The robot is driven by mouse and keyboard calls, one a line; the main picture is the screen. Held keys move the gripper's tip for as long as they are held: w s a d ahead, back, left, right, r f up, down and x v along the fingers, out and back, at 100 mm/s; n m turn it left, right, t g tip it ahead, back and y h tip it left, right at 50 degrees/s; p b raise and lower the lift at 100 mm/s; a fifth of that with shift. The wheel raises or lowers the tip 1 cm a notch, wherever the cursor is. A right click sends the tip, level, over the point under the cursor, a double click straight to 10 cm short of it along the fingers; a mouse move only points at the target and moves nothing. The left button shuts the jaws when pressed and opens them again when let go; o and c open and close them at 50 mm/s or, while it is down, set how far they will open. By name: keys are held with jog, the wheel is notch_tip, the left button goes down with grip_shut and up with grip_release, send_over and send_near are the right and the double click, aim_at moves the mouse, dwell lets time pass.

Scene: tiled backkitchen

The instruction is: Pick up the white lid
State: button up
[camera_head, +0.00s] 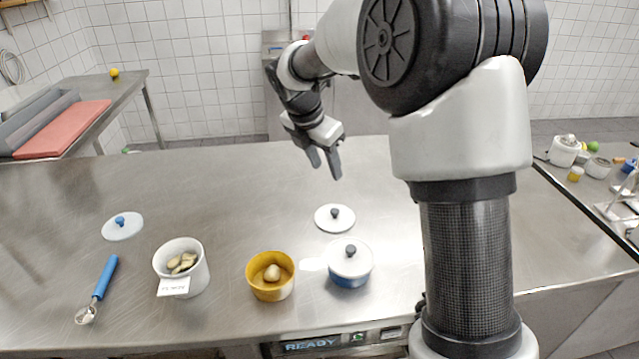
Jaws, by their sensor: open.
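A white lid with a dark knob (325,224) lies flat on the steel table, right of the middle. A second white lid with a dark knob (340,266) sits on a blue pot (348,282) just in front of it. A third, pale bluish-white lid with a blue knob (112,233) lies on the table at the left. My gripper (325,174) is open and empty, pointing down above the table, behind the loose dark-knobbed lid and apart from it.
A yellow pot (270,293) holding a pale round item stands left of the blue pot. A white pot (200,277) with sliced pieces and a label card (173,287) stands further left, beside a blue-handled scoop (104,280). The table's back left is clear.

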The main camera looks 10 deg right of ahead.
jog(key=f, duration=0.1)
jog(key=n, duration=0.1)
send_over(335, 211)
jog(key=a, duration=0.1)
jog(key=f, duration=0.7)
jog(key=s+f, duration=0.1)
jog(key=f, duration=0.3)
jog(key=shift+f+b, duration=0.25)
jog(key=shift+b, duration=0.15)
jog(key=shift+s+a+f+x, duration=0.1)
jog(key=shift+s+a+x, duration=0.05)
jog(key=shift+x, duration=0.75)
jog(key=shift+s+a+f+x, duration=0.1)
jog(key=shift+a+x, duration=0.05)
jog(key=shift+x, duration=0.75)
jog(key=shift+s+a+f+x, duration=0.1)
jog(key=shift+s+a+x, duration=0.1)
jog(key=shift+x, duration=0.7)
jog(key=shift+r, duration=0.15)
grip_shut()
